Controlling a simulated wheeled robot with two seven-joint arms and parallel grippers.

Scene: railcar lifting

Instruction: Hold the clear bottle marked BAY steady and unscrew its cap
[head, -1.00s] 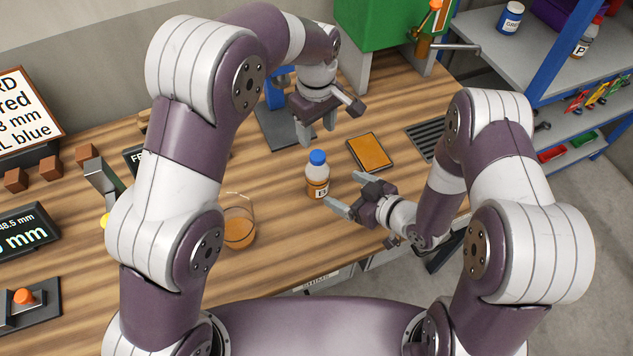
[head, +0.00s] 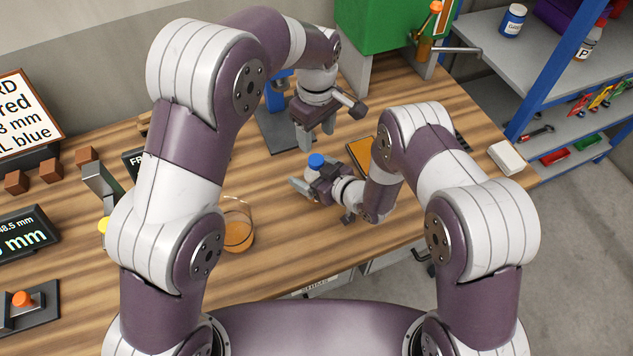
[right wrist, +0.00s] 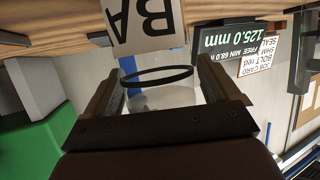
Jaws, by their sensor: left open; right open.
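The clear BAY bottle with its blue cap (head: 316,161) stands upright on the bench. My right gripper (head: 306,180) is open around the bottle, coming from the right, and hides most of its body. In the right wrist view the bottle's label (right wrist: 145,27), reading "BA" upside down, and its clear upper part with a dark ring (right wrist: 160,92) show between the open fingers; I cannot tell whether they touch it. My left gripper (head: 314,132) is open and empty, pointing down, above and behind the cap, apart from it.
A glass beaker of amber liquid (head: 238,232) stands left of the bottle. An orange-topped pad (head: 360,152) lies behind my right arm. A blue device (head: 277,98) is behind my left gripper.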

